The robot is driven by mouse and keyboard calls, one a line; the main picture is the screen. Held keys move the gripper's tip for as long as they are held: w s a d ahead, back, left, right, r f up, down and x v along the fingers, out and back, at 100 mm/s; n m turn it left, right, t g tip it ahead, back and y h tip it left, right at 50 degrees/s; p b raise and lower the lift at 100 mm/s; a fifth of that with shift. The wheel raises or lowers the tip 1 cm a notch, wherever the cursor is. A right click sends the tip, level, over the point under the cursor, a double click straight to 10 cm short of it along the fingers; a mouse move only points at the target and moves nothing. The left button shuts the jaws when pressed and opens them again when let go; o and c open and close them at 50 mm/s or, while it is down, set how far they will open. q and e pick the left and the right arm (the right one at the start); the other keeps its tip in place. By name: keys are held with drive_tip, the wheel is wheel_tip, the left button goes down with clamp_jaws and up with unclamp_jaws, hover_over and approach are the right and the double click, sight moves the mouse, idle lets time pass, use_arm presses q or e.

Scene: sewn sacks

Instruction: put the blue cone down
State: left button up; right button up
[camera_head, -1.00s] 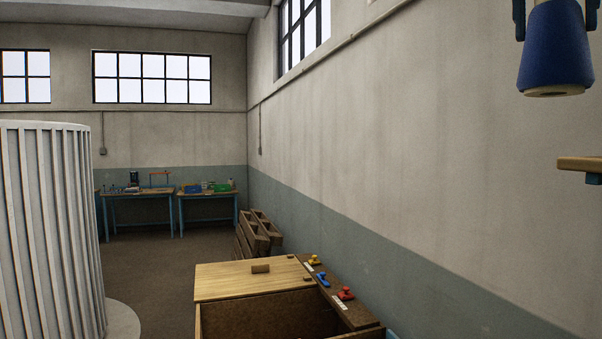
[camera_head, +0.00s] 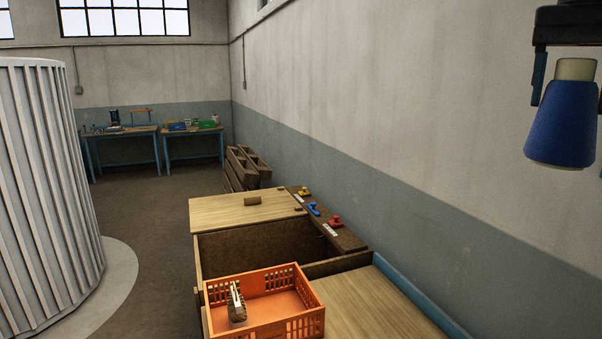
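The blue cone (camera_head: 560,138) is a thread cone with a pale core showing at its top. It hangs in the air at the upper right, wide end down and nearly upright. My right gripper (camera_head: 568,92) is shut on it, with dark fingers on either side of its upper part; the right finger is partly cut off by the picture edge. My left gripper is not in view.
Below is a wooden bench (camera_head: 385,305) with a blue edge and free room. An orange crate (camera_head: 312,298) holds a small brush-like object (camera_head: 236,305). Behind it are an open bin (camera_head: 255,248) and yellow, blue and red knobs. A ribbed white column (camera_head: 45,200) stands left.

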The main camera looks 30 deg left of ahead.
drive_tip(key=w+d+f, duration=0.1)
drive_tip(key=d+f, duration=0.4)
drive_tip(key=f, duration=1.4)
drive_tip(key=w+d+f+n, duration=0.1)
drive_tip(key=d+f, duration=0.4)
drive_tip(key=f, duration=1.4)
drive_tip(key=w+d+f, duration=0.2)
drive_tip(key=d+f, duration=0.3)
drive_tip(key=f, duration=1.4)
drive_tip(key=shift+w+f+n, duration=0.2)
drive_tip(key=shift+f+n, duration=0.1)
drive_tip(key=shift+f, duration=0.05)
drive_tip(key=shift+d+f, duration=0.15)
drive_tip(key=shift+d, duration=0.05)
